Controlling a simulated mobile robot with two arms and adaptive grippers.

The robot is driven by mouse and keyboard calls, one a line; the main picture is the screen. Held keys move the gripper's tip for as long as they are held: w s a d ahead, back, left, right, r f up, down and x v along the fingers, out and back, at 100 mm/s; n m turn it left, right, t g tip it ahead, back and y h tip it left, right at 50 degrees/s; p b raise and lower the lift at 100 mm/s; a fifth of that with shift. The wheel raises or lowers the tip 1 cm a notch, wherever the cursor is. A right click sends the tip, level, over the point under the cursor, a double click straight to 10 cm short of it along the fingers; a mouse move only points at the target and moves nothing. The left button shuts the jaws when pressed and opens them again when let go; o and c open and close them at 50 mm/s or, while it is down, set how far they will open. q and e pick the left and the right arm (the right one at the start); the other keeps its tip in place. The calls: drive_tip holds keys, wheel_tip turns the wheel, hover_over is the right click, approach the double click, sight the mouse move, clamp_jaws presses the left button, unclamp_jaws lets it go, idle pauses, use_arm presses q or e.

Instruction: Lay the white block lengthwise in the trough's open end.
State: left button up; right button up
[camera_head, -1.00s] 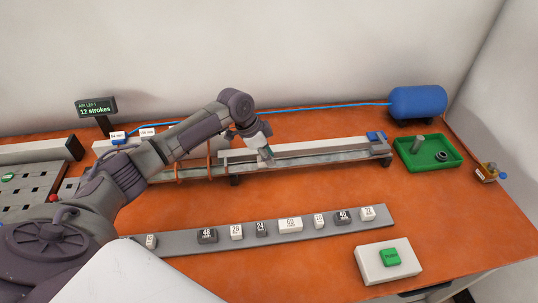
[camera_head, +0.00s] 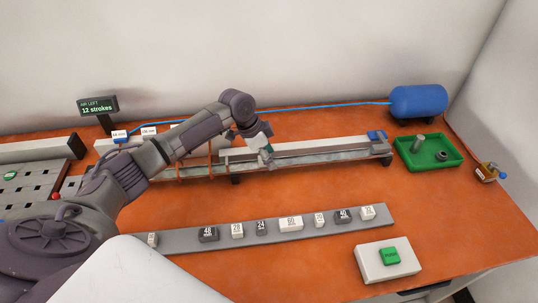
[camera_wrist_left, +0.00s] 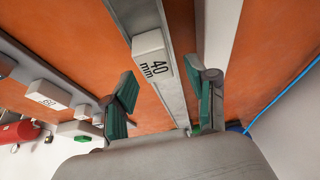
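The white block (camera_wrist_left: 152,57), marked 40 mm, lies in the trough (camera_wrist_left: 175,100) in the left wrist view. Its long side runs along the channel. In the head view the trough (camera_head: 325,157) runs across the middle of the table, and I cannot make out the block there behind my gripper. My left gripper (camera_head: 267,153) is at the trough. In the wrist view its green-padded fingers (camera_wrist_left: 165,98) are spread wide on either side of the trough, apart from the block, with nothing between them. My right gripper is not in view.
A grey rack (camera_head: 330,222) with several white and dark marked blocks lies in front of the trough. A white box with a green button (camera_head: 390,256) stands at front right. A green tray (camera_head: 410,160) and blue tank (camera_head: 417,101) are at right. Orange table lies between rack and trough.

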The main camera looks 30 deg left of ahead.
use_arm(q)
drive_tip(key=v, duration=1.2)
drive_tip(key=shift+s, duration=0.1)
